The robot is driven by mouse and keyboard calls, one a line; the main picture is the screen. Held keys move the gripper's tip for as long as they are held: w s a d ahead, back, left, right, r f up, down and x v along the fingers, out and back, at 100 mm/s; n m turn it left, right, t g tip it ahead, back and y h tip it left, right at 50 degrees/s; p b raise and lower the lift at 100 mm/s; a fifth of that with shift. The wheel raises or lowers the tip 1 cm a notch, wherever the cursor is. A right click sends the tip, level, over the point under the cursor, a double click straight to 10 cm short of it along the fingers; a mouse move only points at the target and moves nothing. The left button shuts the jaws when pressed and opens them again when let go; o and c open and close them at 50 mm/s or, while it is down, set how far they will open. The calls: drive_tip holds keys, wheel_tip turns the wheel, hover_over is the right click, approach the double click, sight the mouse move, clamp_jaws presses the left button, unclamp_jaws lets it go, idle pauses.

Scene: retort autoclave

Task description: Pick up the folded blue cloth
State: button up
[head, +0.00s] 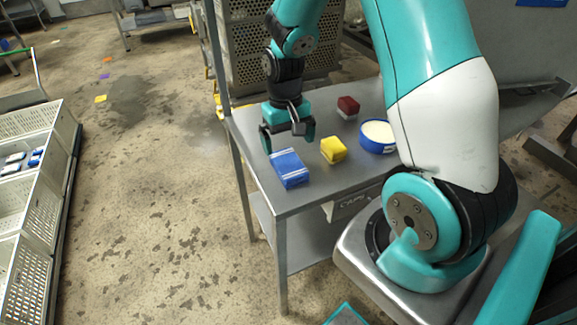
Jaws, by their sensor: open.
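The folded blue cloth (289,169) lies flat near the left edge of the metal table (299,200). It is blue with pale stripes. My gripper (289,146) is just beyond the cloth in the head view, pointing down, with its two fingers apart and nothing seen between them. The fingers appear close to the cloth's far edge. I cannot tell whether they touch it or how high they are above the table.
A yellow block (333,150), a dark red and grey block (347,108) and a blue round tub with pale contents (378,136) stand right of the cloth. A perforated crate stack (272,45) rises behind. White crates (38,190) stand far left across open floor.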

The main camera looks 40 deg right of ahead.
sight(288, 162)
drive_tip(key=shift+s+a+f+p, duration=0.1)
drive_tip(key=shift+s+f+p, duration=0.05)
drive_tip(key=shift+f, duration=1.65)
drive_tip(key=shift+s+a+f+p, duration=0.1)
drive_tip(key=shift+s+f+p, duration=0.05)
drive_tip(key=shift+f, duration=1.6)
drive_tip(key=c, duration=1)
drive_tip(key=shift+r, duration=0.1)
wheel_tip(288, 162, up, 20)
